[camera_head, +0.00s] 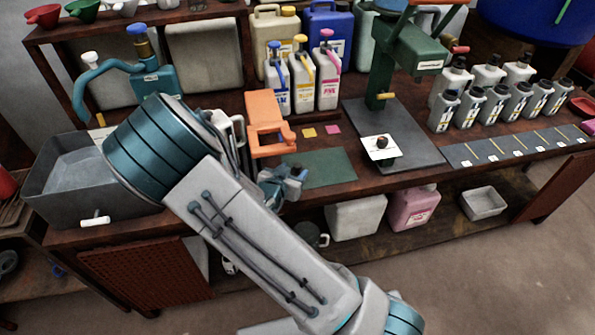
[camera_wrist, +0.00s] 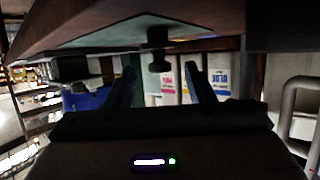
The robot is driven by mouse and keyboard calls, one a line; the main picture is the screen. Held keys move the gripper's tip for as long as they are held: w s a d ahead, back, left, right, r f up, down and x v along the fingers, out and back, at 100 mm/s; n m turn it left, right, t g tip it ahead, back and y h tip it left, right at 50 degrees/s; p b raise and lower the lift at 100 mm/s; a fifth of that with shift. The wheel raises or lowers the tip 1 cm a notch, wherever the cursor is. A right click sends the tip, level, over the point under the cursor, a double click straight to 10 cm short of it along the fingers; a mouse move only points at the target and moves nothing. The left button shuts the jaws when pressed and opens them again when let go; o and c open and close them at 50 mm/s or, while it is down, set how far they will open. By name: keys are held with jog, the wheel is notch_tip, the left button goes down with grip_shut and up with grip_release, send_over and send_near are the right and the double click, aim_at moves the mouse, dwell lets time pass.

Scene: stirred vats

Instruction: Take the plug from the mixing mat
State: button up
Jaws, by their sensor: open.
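The mixing mat (camera_head: 325,168) is a flat dark green sheet near the bench's front edge in the head view. My gripper (camera_head: 285,182) is low at the mat's left front corner, partly hidden by my arm. In the wrist view the scene is upside down. A dark plug (camera_wrist: 158,48) with a wider end stands on the mat's pale green surface (camera_wrist: 105,43). My gripper (camera_wrist: 161,68) is open, its fingers on either side of the plug's line, with gaps to both. I cannot tell how deep the plug is between them.
An orange stand (camera_head: 268,122) is behind the mat. A green stirrer (camera_head: 412,50) rises to the right, with a dark knob on a white square (camera_head: 381,148) on its base. White bottles (camera_head: 302,80) stand behind. A grey basin (camera_head: 70,175) is at left.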

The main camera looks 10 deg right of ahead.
aim_at(296, 167)
jog(key=x, duration=0.4)
jog(key=shift+w+d, duration=0.1)
jog(key=shift+r, duration=0.1)
jog(key=c, duration=1)
jog(key=shift+c, duration=0.2)
jog(key=shift+r, duration=0.1)
